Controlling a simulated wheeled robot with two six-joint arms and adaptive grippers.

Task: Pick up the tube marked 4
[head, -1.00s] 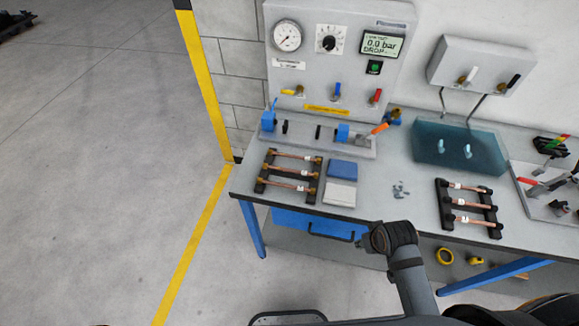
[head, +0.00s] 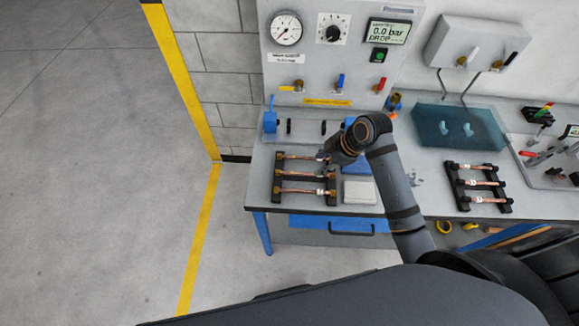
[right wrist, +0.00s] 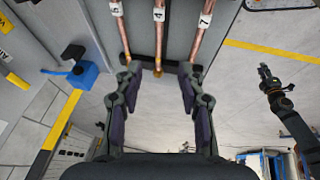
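The tube marked 4 (right wrist: 159,32) is the middle of three copper tubes in the right wrist view, its white label near the top edge. It lies between the tube marked 7 (right wrist: 206,35) and another tube (right wrist: 121,30) whose number is hard to read. In the head view the middle tube (head: 298,174) rests across the left black rack (head: 277,187). My right gripper (head: 324,156) is over the rack's right end. In the right wrist view my right gripper (right wrist: 160,78) is open and empty, its fingers either side of the middle tube's line. My left gripper (right wrist: 265,76) shows small at the right.
A second rack (head: 507,208) with tubes stands to the right. A pale block (head: 359,192) lies beside the left rack. The test panel (head: 347,65) rises behind, with blue clamps (head: 270,122) before it.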

